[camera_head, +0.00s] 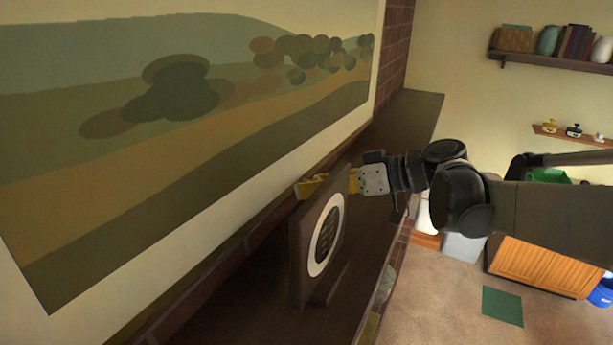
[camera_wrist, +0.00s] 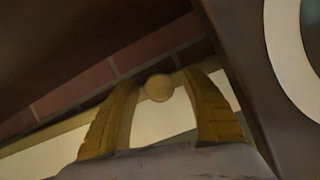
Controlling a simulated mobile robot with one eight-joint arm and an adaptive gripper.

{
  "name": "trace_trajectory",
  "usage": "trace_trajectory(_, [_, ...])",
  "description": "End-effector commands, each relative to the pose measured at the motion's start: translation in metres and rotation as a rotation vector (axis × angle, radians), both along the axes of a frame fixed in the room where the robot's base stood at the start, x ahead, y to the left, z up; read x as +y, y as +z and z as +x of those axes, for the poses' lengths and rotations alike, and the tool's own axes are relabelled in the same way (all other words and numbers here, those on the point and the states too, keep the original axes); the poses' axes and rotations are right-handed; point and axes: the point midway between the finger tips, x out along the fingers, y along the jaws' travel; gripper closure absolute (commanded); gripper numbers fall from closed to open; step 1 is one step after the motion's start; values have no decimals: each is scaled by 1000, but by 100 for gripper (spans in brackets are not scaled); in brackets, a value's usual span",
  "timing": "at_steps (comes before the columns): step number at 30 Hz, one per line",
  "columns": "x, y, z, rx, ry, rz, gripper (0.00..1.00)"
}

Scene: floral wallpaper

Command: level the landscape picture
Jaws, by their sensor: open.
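The landscape picture (camera_head: 190,110), with green hills, dark bushes and a cream border, hangs large on the wall at left in the head view. Its lower edge runs slanting up to the right; how far it is off level I cannot tell from this angle. My gripper (camera_head: 308,187) is near the picture's lower right side, just above the dark shelf. In the wrist view its two yellow fingers (camera_wrist: 160,82) are spread, with a small round tan knob (camera_wrist: 159,88) showing between the tips. Whether the fingers touch the knob I cannot tell.
A dark framed piece with a white ring (camera_head: 340,218) stands on the dark mantel shelf (camera_head: 400,130), very close to my fingers; it also shows at right in the wrist view (camera_wrist: 290,50). Brick lies behind. A shelf with books (camera_head: 575,42) is far right.

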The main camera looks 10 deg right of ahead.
Motion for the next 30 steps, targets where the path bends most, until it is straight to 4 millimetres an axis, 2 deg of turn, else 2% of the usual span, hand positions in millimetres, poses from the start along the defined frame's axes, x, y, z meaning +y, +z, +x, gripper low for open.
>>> trace_trajectory(2, [0, 0, 0, 0, 0, 0, 45])
trace_trajectory(3, [0, 0, 0, 0, 0, 0, 50])
trace_trajectory(8, [-1, 0, 0, 0, -1, 0, 99])
trace_trajectory(9, [-1, 0, 0, 0, -1, 0, 100])
trace_trajectory(14, [-4, -1, 5, -9, -1, -5, 100])
trace_trajectory(21, [-20, -2, 29, -56, 0, -36, 100])
trace_trajectory(28, [-19, -1, 29, -56, 1, -37, 100])
trace_trajectory(29, [-19, -1, 29, -56, 1, -37, 60])
trace_trajectory(30, [-19, -1, 29, -56, 1, -37, 48])
